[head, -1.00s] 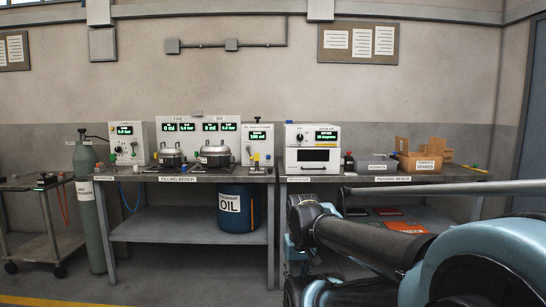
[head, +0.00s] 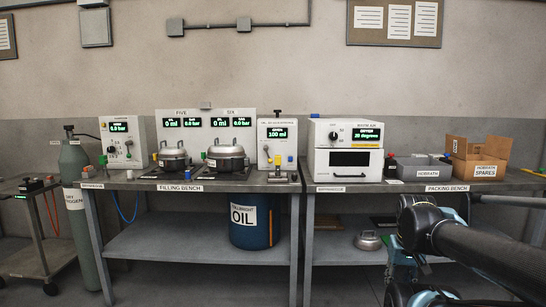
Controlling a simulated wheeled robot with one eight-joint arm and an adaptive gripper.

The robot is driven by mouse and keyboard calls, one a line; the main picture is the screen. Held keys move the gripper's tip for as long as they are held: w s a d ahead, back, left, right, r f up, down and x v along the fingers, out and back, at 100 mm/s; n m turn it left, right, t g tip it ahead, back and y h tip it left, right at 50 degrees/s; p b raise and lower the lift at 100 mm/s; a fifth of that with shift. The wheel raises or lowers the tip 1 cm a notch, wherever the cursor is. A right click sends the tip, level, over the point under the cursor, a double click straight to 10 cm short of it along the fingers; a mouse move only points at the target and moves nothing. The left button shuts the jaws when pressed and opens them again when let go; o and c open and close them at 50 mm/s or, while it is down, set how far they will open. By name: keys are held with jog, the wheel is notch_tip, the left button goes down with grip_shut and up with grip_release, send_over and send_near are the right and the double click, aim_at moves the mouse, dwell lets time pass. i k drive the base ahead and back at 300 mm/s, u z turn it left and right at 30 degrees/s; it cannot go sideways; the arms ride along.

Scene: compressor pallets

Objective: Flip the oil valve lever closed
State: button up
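The oil dispensing unit (head: 263,134) is a white upright panel on the filling bench, between the Six station and the white oven. The blue oil drum (head: 268,222) stands under the bench. My black arm comes in at the lower right, well apart from the unit. I cannot make out my gripper's fingers.
Two lidded metal pots (head: 174,157) (head: 226,158) stand left of the unit. The white oven (head: 347,132), a grey bin (head: 424,169) and a cardboard spares box (head: 484,170) are to its right. The gas cylinder (head: 75,201) and trolley (head: 28,236) are at left. The floor ahead is clear.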

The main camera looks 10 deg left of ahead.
aim_at(265, 148)
jog(key=u, duration=0.4)
jog(key=i, duration=0.75)
jog(key=u, duration=0.55)
